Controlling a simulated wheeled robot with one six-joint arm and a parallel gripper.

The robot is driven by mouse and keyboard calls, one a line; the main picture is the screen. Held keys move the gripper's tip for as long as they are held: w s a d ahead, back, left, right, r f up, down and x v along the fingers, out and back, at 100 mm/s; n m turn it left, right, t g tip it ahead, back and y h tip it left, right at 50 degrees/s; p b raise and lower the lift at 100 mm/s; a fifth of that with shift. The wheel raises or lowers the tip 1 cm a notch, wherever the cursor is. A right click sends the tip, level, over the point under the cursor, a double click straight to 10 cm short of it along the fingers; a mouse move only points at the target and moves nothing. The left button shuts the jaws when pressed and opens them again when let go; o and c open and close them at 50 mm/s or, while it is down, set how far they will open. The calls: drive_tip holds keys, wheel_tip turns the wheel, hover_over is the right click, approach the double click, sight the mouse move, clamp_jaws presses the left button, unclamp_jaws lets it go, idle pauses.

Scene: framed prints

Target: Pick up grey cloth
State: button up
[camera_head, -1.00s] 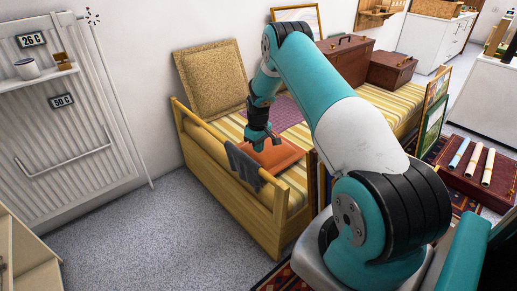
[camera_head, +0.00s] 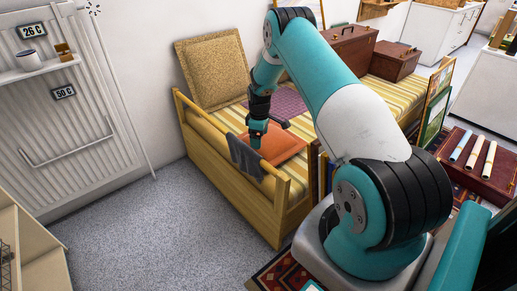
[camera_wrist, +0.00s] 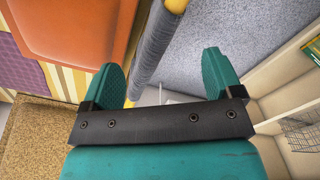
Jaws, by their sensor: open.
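The grey cloth (camera_head: 244,157) hangs over the wooden end rail of the yellow daybed in the head view. In the wrist view the cloth (camera_wrist: 158,42) wraps the rail and shows just ahead of my fingertips, roughly between them. My gripper (camera_head: 256,143) is above and close to the rail, pointing down. In the wrist view my gripper (camera_wrist: 162,75) has its two teal fingers spread apart with nothing held between them. I cannot tell whether a finger touches the cloth.
An orange cushion (camera_head: 275,145) lies on the striped daybed beside the rail, near my gripper. A purple cloth (camera_head: 280,104) and a tan cushion (camera_head: 211,68) are behind it. Grey floor (camera_head: 160,235) is open in front. A pale shelf unit (camera_head: 28,240) stands at left.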

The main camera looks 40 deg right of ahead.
drive_tip(key=f+n+b, duration=0.1)
drive_tip(key=f+n, duration=0.1)
drive_tip(key=n, duration=0.2)
drive_tip(key=f+n+b, duration=0.2)
drive_tip(key=n, duration=0.2)
drive_tip(key=f+n+b, duration=0.1)
drive_tip(key=f+n, duration=0.1)
drive_tip(key=n, duration=0.1)
drive_tip(key=shift+s+a+f+n+b, duration=0.1)
drive_tip(key=shift+a+f+n+b, duration=0.2)
drive_tip(key=shift+n, duration=0.1)
drive_tip(key=shift+f, duration=0.1)
idle(0.3)
drive_tip(key=shift+f+b, duration=0.3)
drive_tip(key=shift+f, duration=0.05)
drive_tip(key=shift+r, duration=0.15)
drive_tip(key=shift+c, duration=0.9)
clamp_jaws()
